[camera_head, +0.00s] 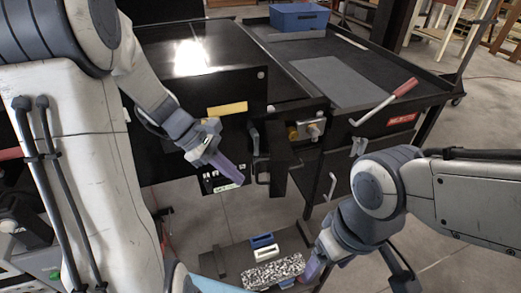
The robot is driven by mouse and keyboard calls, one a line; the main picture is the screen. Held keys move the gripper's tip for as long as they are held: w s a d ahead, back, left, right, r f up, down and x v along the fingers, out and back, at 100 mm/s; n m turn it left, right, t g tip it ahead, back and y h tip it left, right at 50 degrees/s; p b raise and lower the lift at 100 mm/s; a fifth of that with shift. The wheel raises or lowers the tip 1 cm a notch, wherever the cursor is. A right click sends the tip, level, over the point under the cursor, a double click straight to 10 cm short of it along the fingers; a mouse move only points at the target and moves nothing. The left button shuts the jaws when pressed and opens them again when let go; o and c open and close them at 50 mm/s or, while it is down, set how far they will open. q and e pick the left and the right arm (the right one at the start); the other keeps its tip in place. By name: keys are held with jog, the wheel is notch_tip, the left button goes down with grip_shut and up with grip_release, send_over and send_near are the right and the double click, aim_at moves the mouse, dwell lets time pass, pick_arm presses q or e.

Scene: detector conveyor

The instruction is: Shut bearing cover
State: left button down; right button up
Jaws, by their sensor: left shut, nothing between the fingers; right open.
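A black conveyor machine (200,100) stands in front of me. A dark flap-like part (284,158) stands out from its front edge, beside a metal fitting (308,128) with a brass-coloured piece. I cannot tell for sure which part is the bearing cover, or how far it is open. My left gripper (236,176) is shut and empty in front of the machine, left of the dark flap and apart from it. My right gripper (306,274) is open, low down at the right end of a speckled block (272,272); whether they touch is unclear.
A blue bin (299,17) and a grey mat (335,80) lie on the black cart top. A red-handled lever (403,88) sticks up at its right front. Below, small blue (262,241) and white (266,254) blocks lie near the speckled one. Floor shows between.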

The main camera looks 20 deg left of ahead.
aim_at(257, 174)
pick_arm(q)
jog(key=w+a+r+n+t+p, duration=0.2)
jog(key=a+n, duration=0.2)
jog(key=a, duration=0.2)
jog(key=shift+h, duration=0.4)
jog(key=p+x, duration=0.1)
jog(key=x, duration=0.3)
jog(key=d+r+x, duration=0.1)
jog(key=x, duration=0.3)
jog(key=w+r+p+x, duration=0.1)
jog(key=x, duration=0.3)
jog(key=shift+d+f+p, duration=0.1)
jog(key=shift+d+p, duration=0.2)
jog(key=shift+d, duration=0.1)
jog(key=shift+w+d+f+n, duration=0.1)
jog(key=shift+w+d+n, duration=0.1)
jog(key=shift+d+n, duration=0.1)
pick_arm(e)
notch_tip(257, 174, up, 6)
jog(key=shift+f, duration=0.1)
